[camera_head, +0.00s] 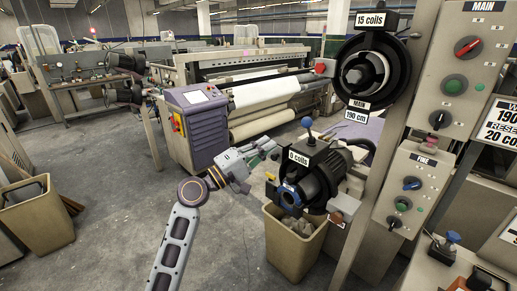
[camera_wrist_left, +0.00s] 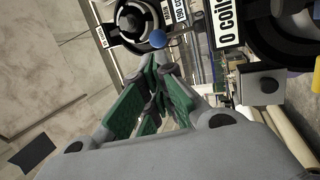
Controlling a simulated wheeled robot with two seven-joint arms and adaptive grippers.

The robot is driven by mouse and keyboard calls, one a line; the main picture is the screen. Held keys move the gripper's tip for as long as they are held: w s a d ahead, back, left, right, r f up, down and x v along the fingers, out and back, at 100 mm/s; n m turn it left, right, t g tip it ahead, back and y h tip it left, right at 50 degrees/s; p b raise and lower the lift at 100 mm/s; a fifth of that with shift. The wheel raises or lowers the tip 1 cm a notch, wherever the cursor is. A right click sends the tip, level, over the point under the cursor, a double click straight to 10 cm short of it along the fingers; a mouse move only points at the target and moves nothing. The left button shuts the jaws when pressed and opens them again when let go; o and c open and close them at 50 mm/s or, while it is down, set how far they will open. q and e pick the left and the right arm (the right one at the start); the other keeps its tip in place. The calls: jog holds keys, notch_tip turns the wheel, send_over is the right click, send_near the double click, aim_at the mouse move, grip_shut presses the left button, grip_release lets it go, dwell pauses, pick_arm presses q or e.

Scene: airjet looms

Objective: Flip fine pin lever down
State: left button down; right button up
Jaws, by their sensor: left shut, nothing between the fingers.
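A lever with a blue ball knob (camera_head: 306,122) stands upright on top of the lower, dark feeder unit (camera_head: 318,178) marked "0 coils". I take it as the fine pin lever. The blue ball also shows in the left wrist view (camera_wrist_left: 158,39), just beyond the fingertips. My left gripper (camera_head: 274,147) is shut and empty, left of and slightly below the ball, apart from it in the head view. Its green-padded fingers meet at the tips in the left wrist view (camera_wrist_left: 153,64). Whether they touch the lever there I cannot tell. My right gripper is not in view.
The "FINE" panel (camera_head: 408,195) and "MAIN" panel (camera_head: 468,85) stand at right beside a post. The upper "15 coils" feeder (camera_head: 368,72) hangs above the lower one. A beige bin (camera_head: 292,250) stands beneath. A loom (camera_head: 250,95) is behind.

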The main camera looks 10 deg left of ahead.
aim_at(309, 127)
pick_arm(q)
jog(key=p+x, duration=0.2)
jog(key=x, duration=0.8)
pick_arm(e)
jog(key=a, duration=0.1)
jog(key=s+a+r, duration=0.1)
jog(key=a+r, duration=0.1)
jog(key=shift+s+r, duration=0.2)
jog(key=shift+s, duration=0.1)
pick_arm(q)
jog(key=shift+r, duration=0.1)
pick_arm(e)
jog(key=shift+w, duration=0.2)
pick_arm(q)
jog(key=shift+w+r+p, duration=0.1)
jog(key=shift+w+p, duration=0.05)
jog(key=shift+p, duration=0.25)
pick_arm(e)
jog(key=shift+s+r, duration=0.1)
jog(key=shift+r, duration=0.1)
